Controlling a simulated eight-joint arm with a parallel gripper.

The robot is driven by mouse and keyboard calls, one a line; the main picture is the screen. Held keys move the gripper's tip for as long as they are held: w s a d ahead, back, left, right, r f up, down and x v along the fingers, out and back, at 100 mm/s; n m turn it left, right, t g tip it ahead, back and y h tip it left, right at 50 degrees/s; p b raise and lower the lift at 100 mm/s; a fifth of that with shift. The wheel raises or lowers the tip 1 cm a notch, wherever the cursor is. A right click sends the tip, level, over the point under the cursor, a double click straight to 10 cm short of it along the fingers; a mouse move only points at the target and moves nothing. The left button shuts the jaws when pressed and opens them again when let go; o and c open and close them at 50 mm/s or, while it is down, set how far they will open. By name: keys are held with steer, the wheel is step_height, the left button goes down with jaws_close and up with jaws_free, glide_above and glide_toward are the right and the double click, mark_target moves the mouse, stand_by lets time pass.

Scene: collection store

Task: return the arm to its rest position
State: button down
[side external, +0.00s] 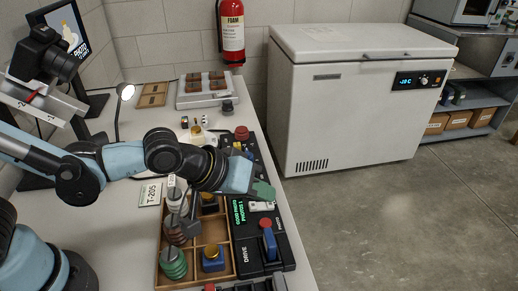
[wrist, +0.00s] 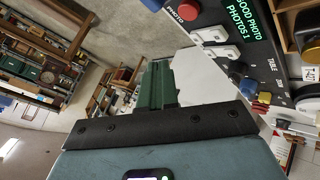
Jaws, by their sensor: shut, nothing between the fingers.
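My gripper (side external: 263,190) is at the end of my blue arm, which reaches from the left across the table. Its green fingers are closed together with nothing between them; they also show in the wrist view (wrist: 157,85). The gripper is over or beside the black control panel (side external: 262,250), close to its lit text "GOOD PHOTO PHOTOS 1". In the wrist view the panel (wrist: 240,55) lies at the upper right, with white keys (wrist: 212,37) near the fingers. I cannot tell whether the fingers touch the panel.
A wooden compartment tray (side external: 210,231) with coiled and capped items lies beneath my arm. A lamp (side external: 125,92), monitor (side external: 70,28) and grey rack (side external: 206,101) stand farther back. A white freezer (side external: 345,110) stands beyond the table; floor there is clear.

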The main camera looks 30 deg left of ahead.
steer(key=s+a+r+m+y, duration=0.1)
steer(key=s+a+r+y, duration=0.1)
steer(key=a, duration=0.9)
steer(key=s+a+r+m+y, duration=0.1)
steer(key=s+a+r+y, duration=0.1)
steer(key=a, duration=0.8)
steer(key=shift+s+a+g+y, duration=0.35)
steer(key=shift+s+g+y, duration=0.05)
steer(key=shift+s+y, duration=0.1)
steer(key=shift+r, duration=0.1)
